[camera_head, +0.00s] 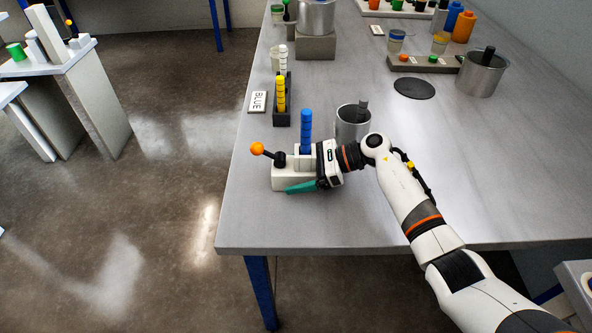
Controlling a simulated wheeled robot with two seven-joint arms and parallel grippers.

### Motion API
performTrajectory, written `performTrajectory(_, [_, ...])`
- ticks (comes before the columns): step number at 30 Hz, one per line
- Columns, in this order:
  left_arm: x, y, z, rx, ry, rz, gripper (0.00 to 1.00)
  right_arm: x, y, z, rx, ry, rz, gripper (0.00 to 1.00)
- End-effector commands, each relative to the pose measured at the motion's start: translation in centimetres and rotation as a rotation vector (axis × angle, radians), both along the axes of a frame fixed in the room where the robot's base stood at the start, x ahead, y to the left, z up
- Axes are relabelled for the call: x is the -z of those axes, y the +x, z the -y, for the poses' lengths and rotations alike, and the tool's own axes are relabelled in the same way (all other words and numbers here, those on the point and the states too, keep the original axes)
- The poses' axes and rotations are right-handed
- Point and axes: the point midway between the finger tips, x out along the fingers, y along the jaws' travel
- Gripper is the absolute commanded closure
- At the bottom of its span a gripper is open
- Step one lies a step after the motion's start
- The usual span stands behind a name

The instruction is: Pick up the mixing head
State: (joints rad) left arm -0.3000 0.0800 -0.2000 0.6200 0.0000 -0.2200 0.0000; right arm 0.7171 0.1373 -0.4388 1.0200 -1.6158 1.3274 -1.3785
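A blue ridged upright piece (306,131), which may be the mixing head, stands at the near left of the grey table. Below it is a white block (284,183) with a black lever ending in an orange ball (257,149). A teal strip (301,187) lies along the block's front. My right gripper (306,160) reaches in from the right, close against the foot of the blue piece. Its fingers merge with the white block, so I cannot tell whether it grips anything. My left gripper is not in view.
A metal cup (352,123) with a dark stick stands just behind my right wrist. A black rack (281,113) with yellow and white ridged pieces and a "BLUE" card (258,102) are behind. A dark disc (414,88) and a metal pot (481,75) lie to the right.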

Motion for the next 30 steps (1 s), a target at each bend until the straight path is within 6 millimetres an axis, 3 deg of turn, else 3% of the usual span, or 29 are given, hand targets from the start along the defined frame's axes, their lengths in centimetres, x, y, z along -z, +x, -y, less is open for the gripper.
performTrajectory(1, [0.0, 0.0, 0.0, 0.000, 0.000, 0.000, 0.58, 0.0, 0.0, 0.0, 0.000, 0.000, 0.000, 0.21])
performTrajectory(11, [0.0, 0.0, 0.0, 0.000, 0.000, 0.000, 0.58, -0.2, 0.0, 0.0, 0.000, 0.002, 0.002, 0.73])
performTrajectory(20, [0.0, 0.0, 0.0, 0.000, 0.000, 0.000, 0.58, -0.9, 0.1, 0.0, 0.000, 0.002, 0.006, 0.73])
performTrajectory(30, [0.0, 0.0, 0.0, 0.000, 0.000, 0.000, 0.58, -7.2, 0.1, 0.1, -0.001, 0.001, 0.008, 0.73])
